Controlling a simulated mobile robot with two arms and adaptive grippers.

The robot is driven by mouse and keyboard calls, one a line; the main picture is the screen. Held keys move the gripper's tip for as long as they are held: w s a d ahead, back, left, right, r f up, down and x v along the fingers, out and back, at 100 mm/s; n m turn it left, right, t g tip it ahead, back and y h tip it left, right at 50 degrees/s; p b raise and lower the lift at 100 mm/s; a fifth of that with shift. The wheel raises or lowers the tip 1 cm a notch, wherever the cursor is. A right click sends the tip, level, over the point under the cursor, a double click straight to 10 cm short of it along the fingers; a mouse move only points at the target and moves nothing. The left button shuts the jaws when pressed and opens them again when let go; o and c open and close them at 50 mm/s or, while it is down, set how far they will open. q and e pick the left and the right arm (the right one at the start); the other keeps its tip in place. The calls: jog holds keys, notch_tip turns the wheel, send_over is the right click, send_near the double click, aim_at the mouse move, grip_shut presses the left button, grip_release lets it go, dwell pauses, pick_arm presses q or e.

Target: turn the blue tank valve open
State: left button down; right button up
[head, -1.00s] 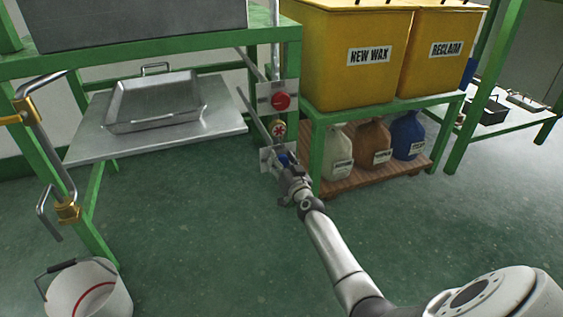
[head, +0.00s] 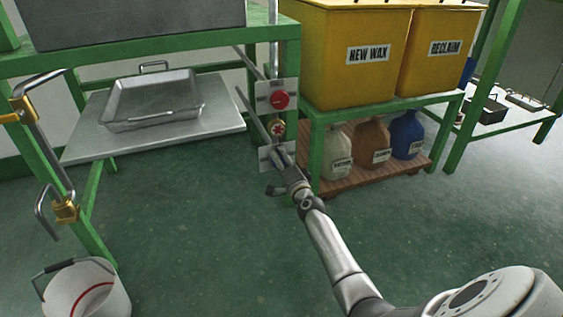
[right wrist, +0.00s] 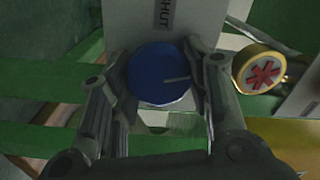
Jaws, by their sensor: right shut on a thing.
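The blue tank valve (right wrist: 158,74) is a round blue knob with a pale pointer line, in front of a light plate lettered "SHUT" (right wrist: 168,22). In the right wrist view, my right gripper (right wrist: 160,80) has one finger on each side of the knob and is shut on it. The line points to the right in that view. In the head view, my right gripper (head: 280,158) is at the lower plate (head: 264,159) on the green post and hides the knob. My left gripper is not in view.
A gold valve with a red star mark (head: 277,128) and a red round knob (head: 279,100) sit just above. The green stand (head: 318,150) with yellow tanks (head: 355,60) and jugs is close on the right. A white bucket (head: 88,290) stands at the lower left.

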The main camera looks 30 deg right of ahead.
jog(key=m, duration=0.5)
jog(key=shift+d+f+m, duration=0.1)
jog(key=shift+m, duration=0.2)
jog(key=m, duration=0.5)
jog(key=shift+f+m, duration=0.1)
jog(key=shift+m, duration=0.2)
jog(key=m, duration=0.5)
jog(key=shift+p, duration=0.35)
jog(key=m, duration=0.1)
jog(key=m+p, duration=0.1)
jog(key=m, duration=0.3)
jog(key=shift+a+f, duration=0.1)
jog(key=shift+a, duration=0.15)
jog(key=shift+m, duration=0.3)
jog(key=o, duration=1)
jog(key=shift+p, duration=0.3)
